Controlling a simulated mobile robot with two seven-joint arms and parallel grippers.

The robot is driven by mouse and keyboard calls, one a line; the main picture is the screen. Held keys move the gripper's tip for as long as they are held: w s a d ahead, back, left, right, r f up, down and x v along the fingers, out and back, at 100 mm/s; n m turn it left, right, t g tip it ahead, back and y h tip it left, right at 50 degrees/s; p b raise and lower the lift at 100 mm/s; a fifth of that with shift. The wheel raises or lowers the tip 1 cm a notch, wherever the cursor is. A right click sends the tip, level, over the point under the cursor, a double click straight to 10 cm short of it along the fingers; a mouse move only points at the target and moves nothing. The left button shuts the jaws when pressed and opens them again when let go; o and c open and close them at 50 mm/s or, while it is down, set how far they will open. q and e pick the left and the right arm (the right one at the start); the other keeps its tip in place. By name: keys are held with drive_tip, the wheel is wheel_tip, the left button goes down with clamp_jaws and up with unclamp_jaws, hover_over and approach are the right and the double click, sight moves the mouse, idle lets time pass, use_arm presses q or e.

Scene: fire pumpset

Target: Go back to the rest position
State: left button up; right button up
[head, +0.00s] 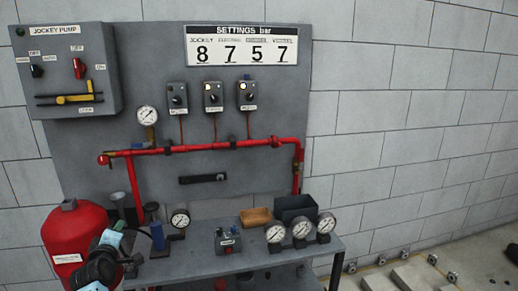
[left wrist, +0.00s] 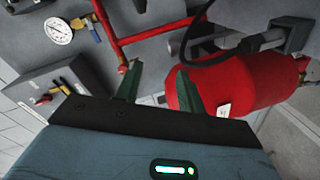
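My left gripper (left wrist: 158,82) shows at the bottom of the left wrist view with its two green fingers spread apart and nothing between them. In the head view my left gripper (head: 112,240) is at the lower left, in front of the red tank (head: 70,232) and left of the table. It is apart from the panel. The red tank also shows in the left wrist view (left wrist: 245,85), beyond and right of the fingers. My right gripper is not in view.
A grey table (head: 190,268) carries several gauges (head: 301,228), a small switch box (head: 228,241), a wooden tray (head: 256,216) and a dark bin (head: 296,207). Behind stand the grey panel (head: 150,80) with red pipes (head: 215,146) and the jockey pump box (head: 66,68). Pale blocks (head: 423,274) lie at lower right.

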use_arm(q)
drive_tip(key=s+d+f+m+g+h, duration=0.1)
drive_tip(key=s+d+f+m, duration=0.25)
drive_tip(key=s+f, duration=0.4)
drive_tip(key=s+d+f+m+g+h, duration=0.1)
drive_tip(key=s+d+f+m, duration=0.1)
drive_tip(key=s+f+m, duration=0.4)
drive_tip(key=s+d+f+m+g+h, duration=0.1)
drive_tip(key=s+d+f, duration=0.2)
drive_tip(key=s+f, duration=0.6)
drive_tip(key=s+d+f+m+g+h, duration=0.1)
drive_tip(key=s+d, duration=0.3)
drive_tip(key=s, duration=0.5)
drive_tip(key=s+d+f+m+g+h, duration=0.1)
drive_tip(key=s+d+f+m, duration=0.1)
drive_tip(key=s, duration=0.7)
drive_tip(key=s+d+f+m+g+h, duration=0.1)
drive_tip(key=s+d+f+m, duration=0.1)
drive_tip(key=s+d+m, duration=0.2)
drive_tip(key=s+d, duration=0.3)
drive_tip(key=s, duration=0.2)
drive_tip(key=shift+s+g, duration=0.4)
